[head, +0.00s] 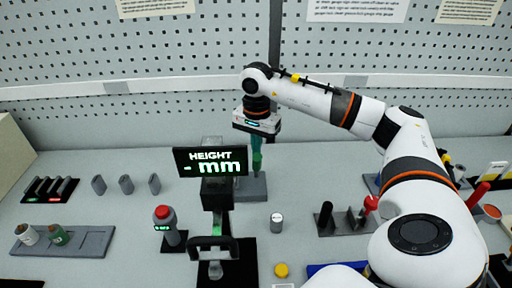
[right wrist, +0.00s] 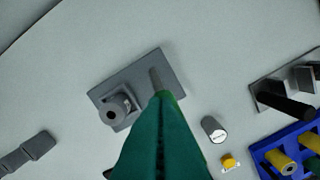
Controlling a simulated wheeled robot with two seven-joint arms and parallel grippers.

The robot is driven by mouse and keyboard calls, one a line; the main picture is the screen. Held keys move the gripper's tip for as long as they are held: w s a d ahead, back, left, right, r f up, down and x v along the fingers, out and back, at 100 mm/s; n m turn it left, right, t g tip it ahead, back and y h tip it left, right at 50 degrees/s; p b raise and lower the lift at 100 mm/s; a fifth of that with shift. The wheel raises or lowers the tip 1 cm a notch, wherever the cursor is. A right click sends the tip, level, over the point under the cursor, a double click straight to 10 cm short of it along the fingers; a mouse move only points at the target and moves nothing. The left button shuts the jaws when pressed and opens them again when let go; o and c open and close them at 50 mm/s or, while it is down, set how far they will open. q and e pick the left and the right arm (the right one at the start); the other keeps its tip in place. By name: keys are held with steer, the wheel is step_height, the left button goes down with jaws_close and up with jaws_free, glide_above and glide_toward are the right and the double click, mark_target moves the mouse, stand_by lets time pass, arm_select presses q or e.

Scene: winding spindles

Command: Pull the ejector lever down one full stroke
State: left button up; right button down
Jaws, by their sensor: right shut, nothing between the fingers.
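A grey fixture plate (right wrist: 140,88) lies under my right gripper in the right wrist view; it also shows in the head view (head: 253,188), partly hidden by the display. It bears a block with a round grey cylinder (right wrist: 115,108) and a slim grey bar (right wrist: 155,78), which may be the ejector lever. My right gripper (right wrist: 163,97) has green fingers, shut and empty, pointing down with the tips by the slim bar. I cannot tell whether they touch it. My left gripper is not in view.
A height display (head: 211,161) stands in front of the fixture, with a black handle (head: 213,243) below. A red-topped button post (head: 163,214) is at left. A small grey cylinder (head: 277,222) and a yellow button (head: 281,270) are nearer. A pegboard wall closes the back.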

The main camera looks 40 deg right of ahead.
steer(key=shift+w+d+r, duration=0.1)
steer(key=shift+w+d, duration=0.35)
steer(key=shift+w, duration=0.15)
steer(key=shift+w+d, duration=0.4)
steer(key=shift+w, duration=0.05)
steer(key=shift+w+d, duration=0.45)
steer(key=shift+w, duration=0.1)
steer(key=shift+w+d, duration=0.25)
stand_by(0.3)
step_height(320, 180, up, 8)
steer(key=w+d+p, duration=0.1)
steer(key=p, duration=0.6)
steer(key=shift+w+d+r+p, duration=0.2)
steer(key=shift+w+r+p, duration=0.1)
steer(key=shift+p, duration=0.1)
